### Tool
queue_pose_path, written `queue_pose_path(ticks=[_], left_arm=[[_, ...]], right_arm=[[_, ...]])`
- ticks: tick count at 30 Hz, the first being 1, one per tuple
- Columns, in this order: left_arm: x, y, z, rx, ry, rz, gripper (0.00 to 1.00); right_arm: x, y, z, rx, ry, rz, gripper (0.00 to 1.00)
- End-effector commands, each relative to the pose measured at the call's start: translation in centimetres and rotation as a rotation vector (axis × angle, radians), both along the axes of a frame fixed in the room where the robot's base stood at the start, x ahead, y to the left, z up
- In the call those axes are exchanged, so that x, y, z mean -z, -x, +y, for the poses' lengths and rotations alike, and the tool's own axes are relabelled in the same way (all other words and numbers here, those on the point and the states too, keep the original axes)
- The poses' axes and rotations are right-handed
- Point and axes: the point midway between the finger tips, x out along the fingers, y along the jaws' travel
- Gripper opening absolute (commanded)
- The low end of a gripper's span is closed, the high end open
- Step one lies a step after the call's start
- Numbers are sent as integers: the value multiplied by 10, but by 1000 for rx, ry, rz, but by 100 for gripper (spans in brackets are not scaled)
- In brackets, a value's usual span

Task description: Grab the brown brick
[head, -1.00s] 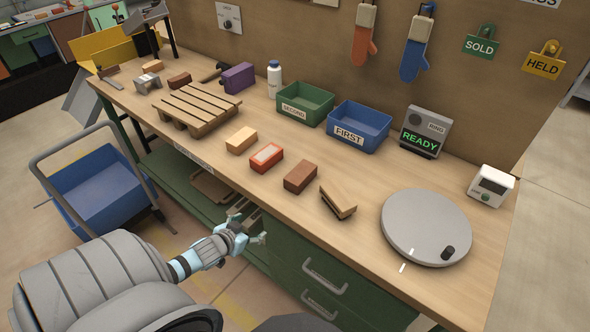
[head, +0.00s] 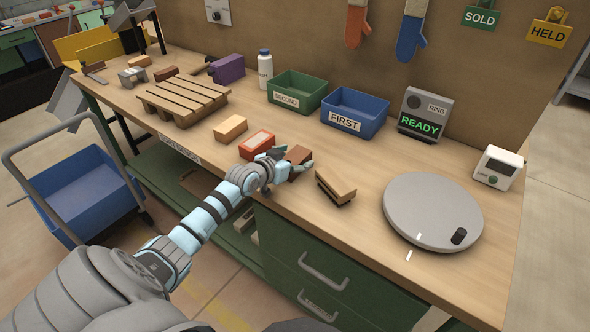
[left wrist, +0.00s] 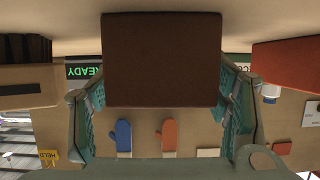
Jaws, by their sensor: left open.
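The brown brick (head: 299,154) lies on the bench between the red-orange brick (head: 257,144) and a tan wedge-shaped block (head: 335,187). My left gripper (head: 293,161) is at the brown brick's near side and partly hides it in the head view. In the left wrist view, which is upside down, the brown brick (left wrist: 161,60) fills the space between the two open fingers (left wrist: 165,100). A narrow gap seems to show on each side, but contact is hard to tell. My right gripper is not in view.
A tan brick (head: 230,128) and a wooden pallet (head: 182,101) are to the left. A green bin (head: 297,99) and a blue bin (head: 353,122) stand behind. A grey turntable (head: 430,208) is at the right. The bench is clear between the bricks and bins.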

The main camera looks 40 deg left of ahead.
Motion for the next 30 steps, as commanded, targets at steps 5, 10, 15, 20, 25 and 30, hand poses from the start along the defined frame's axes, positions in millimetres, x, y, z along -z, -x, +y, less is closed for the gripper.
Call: queue_pose_path(ticks=[5, 10, 15, 20, 25, 30], left_arm=[[0, -2, 0, 0, -1, 1, 70], [0, -2, 0, 0, -1, 0, 48], [0, -1, 0, 0, -1, 0, 20], [-1, -2, 0, 1, -2, -3, 0], [-1, -2, 0, 1, -2, -2, 0], [-11, -2, 0, 1, -3, -3, 0]], right_arm=[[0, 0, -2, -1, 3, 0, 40], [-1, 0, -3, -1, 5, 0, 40], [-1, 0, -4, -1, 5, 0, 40], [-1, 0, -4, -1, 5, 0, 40], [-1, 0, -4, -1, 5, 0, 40], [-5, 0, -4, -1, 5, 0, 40]])
